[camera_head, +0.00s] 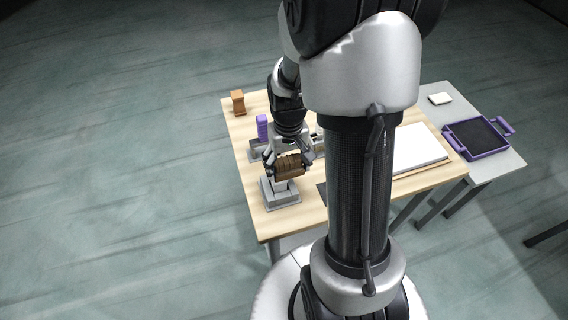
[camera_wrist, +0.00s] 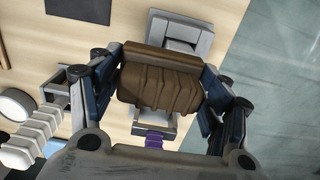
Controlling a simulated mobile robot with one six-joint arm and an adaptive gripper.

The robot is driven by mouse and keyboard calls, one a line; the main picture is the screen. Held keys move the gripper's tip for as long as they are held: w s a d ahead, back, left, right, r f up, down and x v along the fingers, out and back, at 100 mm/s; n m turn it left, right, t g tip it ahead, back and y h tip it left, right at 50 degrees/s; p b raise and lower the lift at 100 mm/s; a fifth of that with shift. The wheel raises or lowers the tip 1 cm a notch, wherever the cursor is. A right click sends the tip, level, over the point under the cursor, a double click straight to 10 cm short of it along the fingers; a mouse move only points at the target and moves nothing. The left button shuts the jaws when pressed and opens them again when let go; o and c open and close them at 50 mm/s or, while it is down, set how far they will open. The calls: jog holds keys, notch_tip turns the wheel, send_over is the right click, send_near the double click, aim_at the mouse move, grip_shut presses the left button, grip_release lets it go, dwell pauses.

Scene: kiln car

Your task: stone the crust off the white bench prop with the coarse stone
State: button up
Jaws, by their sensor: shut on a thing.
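My gripper (camera_head: 288,160) is shut on a brown ribbed block (camera_head: 290,168), which I take to be the coarse stone. In the wrist view the block (camera_wrist: 160,85) lies across between the two fingers (camera_wrist: 162,78), its ribbed side towards the camera. Below it in the head view is a pale upright piece (camera_head: 281,186) on a stepped grey base (camera_head: 279,198), perhaps the white bench prop; the block hides its upper part. The base shows beyond the block in the wrist view (camera_wrist: 188,32). I cannot tell whether block and pale piece touch, nor see any crust.
A purple block (camera_head: 262,126) stands behind my gripper, and an orange-brown piece (camera_head: 238,102) at the wooden table's (camera_head: 300,222) back left. Pale ribbed pieces (camera_wrist: 35,135) lie left in the wrist view. A white board (camera_head: 418,146) and purple tray (camera_head: 478,138) are right of my arm.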

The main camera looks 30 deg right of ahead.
dwell(0.3)
jog(key=shift+w+a, duration=0.25)
jog(key=shift+a, duration=0.55)
jog(key=shift+w+a, duration=0.2)
jog(key=shift+a, duration=0.65)
jog(key=shift+w+a, duration=0.25)
jog(key=shift+a, duration=0.55)
jog(key=shift+d, duration=0.2)
jog(key=shift+s+d+r+p, duration=0.15)
jog(key=shift+s+d, duration=0.25)
jog(key=shift+d, duration=0.8)
jog(key=shift+s+d+f+p, duration=0.1)
jog(key=shift+s+d+p, duration=0.2)
jog(key=shift+d, duration=0.85)
jog(key=shift+r, duration=0.1)
notch_tip(320, 180, up, 7)
jog(key=p, duration=0.5)
jog(key=shift+p, duration=0.35)
